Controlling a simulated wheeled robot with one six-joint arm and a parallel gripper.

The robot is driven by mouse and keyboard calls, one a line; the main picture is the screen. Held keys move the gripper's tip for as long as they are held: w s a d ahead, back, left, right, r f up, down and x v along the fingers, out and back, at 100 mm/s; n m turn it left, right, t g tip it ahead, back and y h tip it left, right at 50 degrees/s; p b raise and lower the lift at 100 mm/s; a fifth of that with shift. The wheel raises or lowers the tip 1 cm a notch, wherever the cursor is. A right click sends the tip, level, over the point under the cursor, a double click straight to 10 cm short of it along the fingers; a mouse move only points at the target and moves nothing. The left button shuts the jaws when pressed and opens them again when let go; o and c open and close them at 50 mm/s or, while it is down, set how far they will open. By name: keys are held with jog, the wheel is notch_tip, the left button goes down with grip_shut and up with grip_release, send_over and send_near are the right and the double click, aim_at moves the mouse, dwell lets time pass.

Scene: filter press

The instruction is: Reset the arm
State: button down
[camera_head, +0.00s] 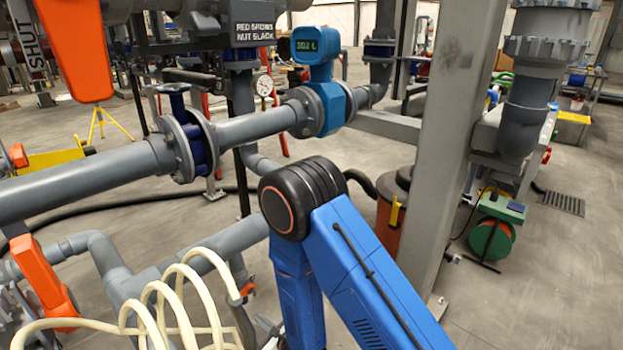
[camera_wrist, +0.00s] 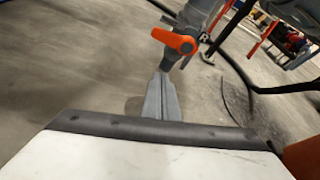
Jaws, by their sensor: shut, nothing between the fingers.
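My blue arm (camera_head: 362,270) rises from the bottom of the head view, bent at a black elbow joint (camera_head: 288,200). The part beyond the elbow runs down and out of the frame, so my gripper is hidden in the head view. In the wrist view my gripper (camera_wrist: 163,80) shows as two grey fingers lying together, shut and empty. Just past the fingertips in the picture is an orange valve handle (camera_wrist: 175,41) on a grey pipe (camera_wrist: 195,20). I cannot tell whether the fingertips touch the valve.
Grey pipes (camera_head: 90,185) with a blue flow meter (camera_head: 322,80) cross behind my elbow. Cream hoses (camera_head: 165,300) loop at lower left. A steel column (camera_head: 452,140) and an orange drum (camera_head: 392,205) stand right of the elbow. Open floor (camera_head: 545,270) lies at far right.

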jog(key=w+d+r+n+h, duration=0.3)
jog(key=w+d+r+n, duration=0.35)
jog(key=d+r, duration=0.6)
jog(key=s+d+r+n+g+h, duration=0.25)
jog(key=d+r+n, duration=0.35)
jog(key=d+r, duration=0.8)
jog(key=s+d+r+n+h, duration=0.1)
jog(key=s+d+r+n, duration=0.25)
jog(key=s+d, duration=0.3)
jog(key=s+d+r+n+h, duration=0.2)
jog(key=s+d+r, duration=0.3)
jog(key=d, duration=0.3)
jog(key=s+d+r+n+g, duration=0.1)
jog(key=s+d+r+n, duration=0.1)
jog(key=s, duration=0.6)
jog(key=s+d+r+n+g+h, duration=0.1)
jog(key=s+d+n, duration=0.3)
jog(key=s, duration=0.5)
jog(key=shift+s+d+r+g, duration=0.25)
jog(key=shift+d+r+g, duration=0.15)
jog(key=shift+d, duration=0.15)
